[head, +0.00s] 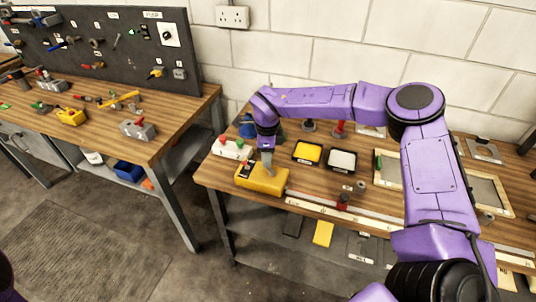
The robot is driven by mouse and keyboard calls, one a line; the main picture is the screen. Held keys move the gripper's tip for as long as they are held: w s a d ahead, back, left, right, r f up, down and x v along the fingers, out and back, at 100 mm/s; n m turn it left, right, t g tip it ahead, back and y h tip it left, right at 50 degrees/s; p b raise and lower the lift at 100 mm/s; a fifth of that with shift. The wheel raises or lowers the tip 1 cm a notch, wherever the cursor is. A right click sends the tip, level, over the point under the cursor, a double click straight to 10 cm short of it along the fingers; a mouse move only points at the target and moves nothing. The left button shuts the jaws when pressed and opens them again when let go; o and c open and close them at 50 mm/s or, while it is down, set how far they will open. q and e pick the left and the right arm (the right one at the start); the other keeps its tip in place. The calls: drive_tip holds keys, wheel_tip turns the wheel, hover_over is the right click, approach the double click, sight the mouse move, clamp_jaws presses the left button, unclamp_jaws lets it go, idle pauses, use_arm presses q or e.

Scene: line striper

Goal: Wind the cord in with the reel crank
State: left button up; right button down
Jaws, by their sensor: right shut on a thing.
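A yellow box-shaped reel body (262,182) lies at the left front corner of the right workbench. My right gripper (269,170) points down onto its top and is shut on a small part there, which I take to be the reel crank. The fingers hide the crank, so its angle cannot be told. A small dark part (246,172) shows on the box's left top. No cord can be made out clearly. My left gripper is out of view.
A white block with red and green knobs (231,149) stands just behind the reel. Yellow (307,152) and white (342,160) trays lie to its right. A long pale rail (330,210) runs along the front edge. A second bench (90,115) stands left across a gap.

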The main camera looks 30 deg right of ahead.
drive_tip(key=shift+s+f, duration=0.15)
drive_tip(key=shift+f, duration=0.05)
drive_tip(key=c, duration=0.9)
unclamp_jaws()
drive_tip(key=shift+r, duration=0.1)
drive_tip(key=shift+r, duration=0.3)
drive_tip(key=shift+r+b, duration=1.5)
drive_tip(key=shift+r, duration=3.45)
